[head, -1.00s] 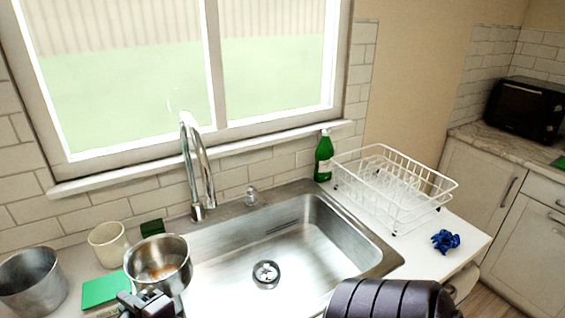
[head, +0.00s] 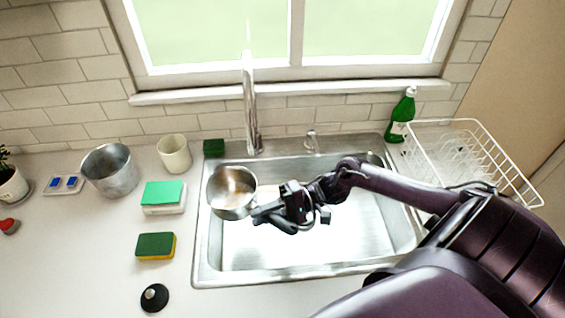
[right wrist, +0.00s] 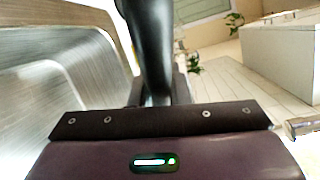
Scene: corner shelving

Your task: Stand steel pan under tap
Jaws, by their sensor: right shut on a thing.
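The steel pan (head: 232,190) shows in the head view over the left end of the sink (head: 300,262), with a brownish patch inside it. My right gripper (head: 262,212) is shut on the pan's handle, at the pan's right side. The handle (right wrist: 152,50) is dark and runs up from the gripper in the right wrist view. The chrome tap (head: 250,105) stands at the sink's back edge, behind and slightly right of the pan. I cannot tell how high the pan is above the basin floor. My left gripper is not in view.
Left of the sink are a metal pot (head: 110,172), a cream cup (head: 174,154), a green-topped block (head: 163,196), a sponge (head: 156,246) and a black knobbed lid (head: 154,297). A green bottle (head: 402,116) and white dish rack (head: 470,165) stand right. The front left counter is mostly clear.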

